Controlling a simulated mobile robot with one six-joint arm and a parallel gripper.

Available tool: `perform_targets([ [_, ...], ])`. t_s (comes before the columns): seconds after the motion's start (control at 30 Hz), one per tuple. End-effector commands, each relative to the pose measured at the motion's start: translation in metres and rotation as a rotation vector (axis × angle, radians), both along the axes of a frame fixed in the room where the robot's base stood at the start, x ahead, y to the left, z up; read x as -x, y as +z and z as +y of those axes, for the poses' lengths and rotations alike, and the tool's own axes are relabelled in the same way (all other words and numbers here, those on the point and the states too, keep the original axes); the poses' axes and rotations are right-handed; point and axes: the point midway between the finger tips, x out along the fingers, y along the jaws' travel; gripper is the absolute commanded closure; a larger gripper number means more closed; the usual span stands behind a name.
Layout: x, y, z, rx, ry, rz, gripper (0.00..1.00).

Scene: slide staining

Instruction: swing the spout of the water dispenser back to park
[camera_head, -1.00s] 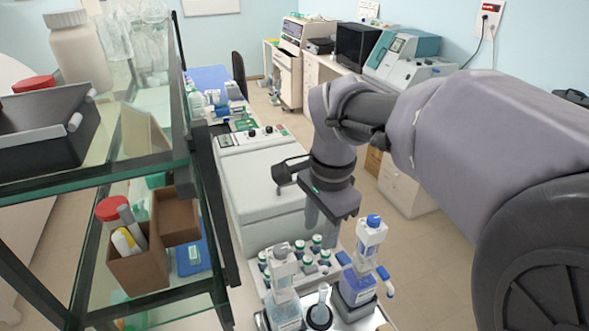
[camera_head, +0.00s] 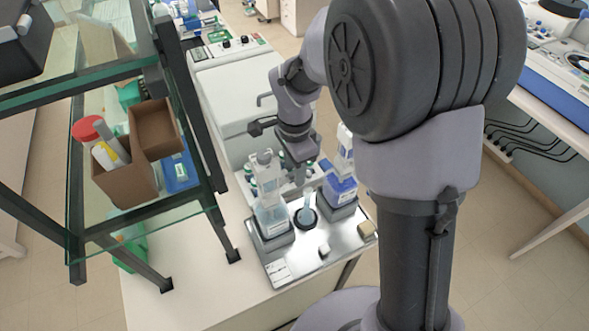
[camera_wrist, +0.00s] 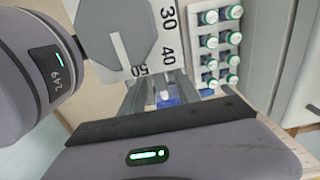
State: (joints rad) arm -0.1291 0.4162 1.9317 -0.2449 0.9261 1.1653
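Two bottle dispensers stand on the metal tray (camera_head: 298,262). The left one (camera_head: 270,207) has a clear bottle and a pale grey top. The right one (camera_head: 341,190) has blue in its lower part and a pale upper part. I cannot read which holds water. My gripper (camera_head: 300,180) points down between and behind the dispensers' tops. In the wrist view its fingers (camera_wrist: 163,92) look apart, with something small, white and blue visible beyond the gap. A grey octagonal part (camera_wrist: 118,35) with a scale is close beside them. The spouts cannot be made out clearly.
A black ring holder (camera_head: 305,219) with a clear vessel stands between the dispensers. Several green-capped vials (camera_wrist: 210,52) stand in a rack behind. A glass shelf with a brown box (camera_head: 126,177) is at the left.

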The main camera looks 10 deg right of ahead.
Motion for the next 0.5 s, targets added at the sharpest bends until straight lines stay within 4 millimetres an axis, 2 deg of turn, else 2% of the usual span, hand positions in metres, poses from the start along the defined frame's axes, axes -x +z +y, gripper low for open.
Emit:
perform_targets([
  [0.27, 0.0000, -0.0014, 0.0000, 0.000, 0.000, 0.000, 0.64],
  [0.43, -0.0001, -0.0013, 0.0000, 0.000, 0.000, -0.001, 0.97],
  [0.5, -0.0001, -0.0012, 0.0000, 0.000, 0.001, -0.001, 1.00],
])
